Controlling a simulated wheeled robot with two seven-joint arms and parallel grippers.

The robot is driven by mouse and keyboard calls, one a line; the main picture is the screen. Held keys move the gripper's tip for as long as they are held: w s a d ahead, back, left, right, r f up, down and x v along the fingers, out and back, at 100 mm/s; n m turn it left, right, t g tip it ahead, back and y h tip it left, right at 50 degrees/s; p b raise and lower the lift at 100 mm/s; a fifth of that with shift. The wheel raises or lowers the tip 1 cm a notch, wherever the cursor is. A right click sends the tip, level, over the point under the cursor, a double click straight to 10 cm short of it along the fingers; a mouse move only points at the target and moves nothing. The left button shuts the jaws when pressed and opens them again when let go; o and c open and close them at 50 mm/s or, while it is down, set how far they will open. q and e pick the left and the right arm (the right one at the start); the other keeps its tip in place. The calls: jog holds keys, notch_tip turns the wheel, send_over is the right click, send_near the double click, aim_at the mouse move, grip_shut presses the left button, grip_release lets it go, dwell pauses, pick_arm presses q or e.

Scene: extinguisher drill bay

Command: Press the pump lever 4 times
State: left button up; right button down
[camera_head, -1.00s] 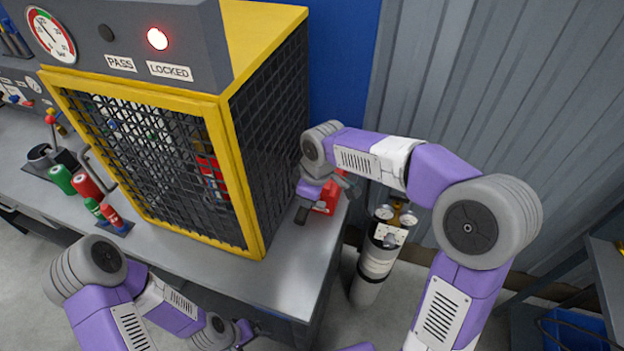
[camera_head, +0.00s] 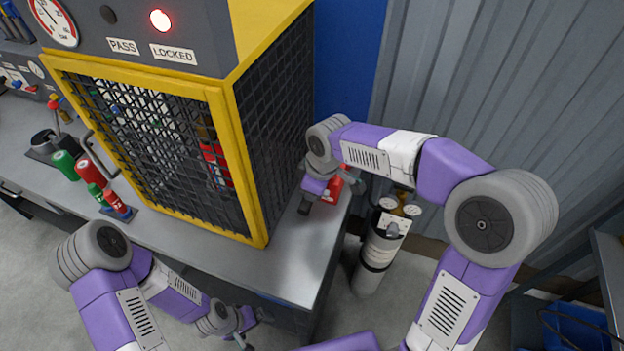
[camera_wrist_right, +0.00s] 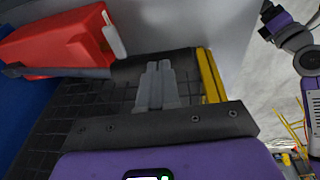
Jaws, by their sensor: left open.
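A red unit (camera_head: 334,187), which looks like the pump body, stands on the bench right of the yellow-framed cage. It is partly hidden behind my right gripper (camera_head: 327,197). In the right wrist view the red unit (camera_wrist_right: 62,42) fills the upper left, with a white cylinder on its right side and a dark bar along its lower edge. I cannot tell for certain which part is the pump lever. My right gripper (camera_wrist_right: 156,82) looks shut, its fingers together and empty, beside the red unit; contact is unclear. My left gripper (camera_head: 246,328) is open, low by the bench's front edge.
The cage (camera_head: 150,140) stands left of my right gripper, with a lit lamp (camera_head: 160,20) above the LOCKED label. A silver gas cylinder (camera_head: 379,254) with gauges stands on the floor right of the bench. Red and green cylinders (camera_head: 90,172) stand at the bench's left.

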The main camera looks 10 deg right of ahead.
jog(key=a+p+v, duration=0.1)
jog(key=p+v, duration=0.1)
jog(key=v, duration=1)
jog(key=shift+s+d+r, duration=0.2)
jog(key=shift+s+r, duration=0.05)
jog(key=shift+r, duration=0.2)
jog(key=w+d+r+g+y+p, duration=0.1)
jog(key=w+d+r+p, duration=0.3)
jog(key=p, duration=0.7)
notch_tip(320, 180, up, 5)
jog(key=w+g, duration=0.1)
jog(key=w, duration=0.1)
jog(key=shift+w+d+f, duration=0.15)
jog(key=shift+w+d, duration=0.05)
jog(key=shift+w, duration=0.1)
jog(key=x, duration=1.4)
jog(key=shift+a, duration=0.2)
jog(key=shift+s, duration=0.1)
